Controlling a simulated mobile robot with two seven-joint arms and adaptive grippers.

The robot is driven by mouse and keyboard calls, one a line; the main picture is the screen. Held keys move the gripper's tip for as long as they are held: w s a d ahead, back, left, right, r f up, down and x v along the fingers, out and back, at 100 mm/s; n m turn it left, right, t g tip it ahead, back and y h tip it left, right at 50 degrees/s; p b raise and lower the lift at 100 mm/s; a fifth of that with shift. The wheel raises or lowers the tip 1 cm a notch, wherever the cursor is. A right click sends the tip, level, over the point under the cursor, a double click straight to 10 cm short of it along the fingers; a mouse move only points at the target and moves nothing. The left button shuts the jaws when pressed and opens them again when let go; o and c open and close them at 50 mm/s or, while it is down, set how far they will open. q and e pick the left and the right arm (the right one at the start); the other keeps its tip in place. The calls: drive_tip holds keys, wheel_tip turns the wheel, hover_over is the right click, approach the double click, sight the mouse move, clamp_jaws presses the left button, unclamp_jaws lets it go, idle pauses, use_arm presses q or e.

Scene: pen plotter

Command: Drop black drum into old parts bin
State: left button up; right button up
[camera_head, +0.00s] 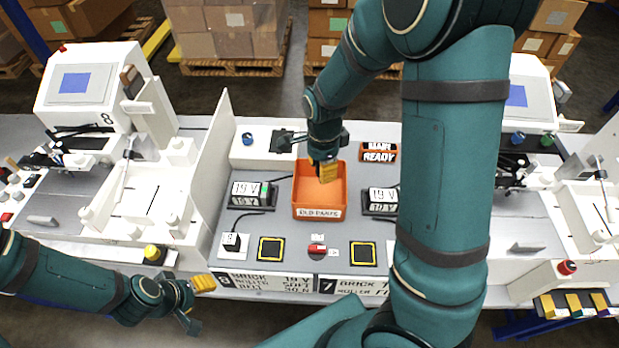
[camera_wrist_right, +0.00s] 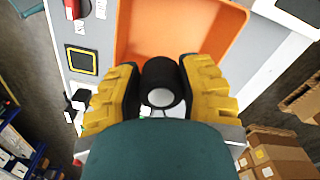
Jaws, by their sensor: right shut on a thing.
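The old parts bin (camera_head: 318,212) is an open orange box with an "OLD PARTS" label, in the middle of the grey worktop. My right gripper (camera_head: 327,173) points down over the back part of the bin. In the right wrist view my right gripper (camera_wrist_right: 160,92) is shut on the black drum (camera_wrist_right: 158,72), a short black cylinder with a pale round end, held between the yellow pads. The orange bin also shows beyond it there (camera_wrist_right: 180,30). In the head view the fingers hide the drum. My left gripper (camera_head: 203,284) is at the lower left, off the front edge; its opening is unclear.
Two "19 V" display boxes stand left (camera_head: 252,195) and right (camera_head: 383,200) of the bin. An orange "MAIN READY" box (camera_head: 379,152) is behind it to the right. A red switch (camera_head: 317,246) sits in front. A white panel (camera_head: 214,165) rises at left.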

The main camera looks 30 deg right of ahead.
wheel_tip(320, 180, down, 5)
drive_tip(key=shift+s+f+b, duration=0.1)
drive_tip(key=shift+f+b, duration=0.05)
drive_tip(key=shift+b, duration=0.55)
drive_tip(key=shift+f+b, duration=0.3)
drive_tip(key=o, duration=1)
drive_tip(key=shift+o, duration=0.2)
drive_tip(key=shift+r, duration=0.2)
wheel_tip(320, 180, up, 12)
drive_tip(key=shift+f, duration=0.1)
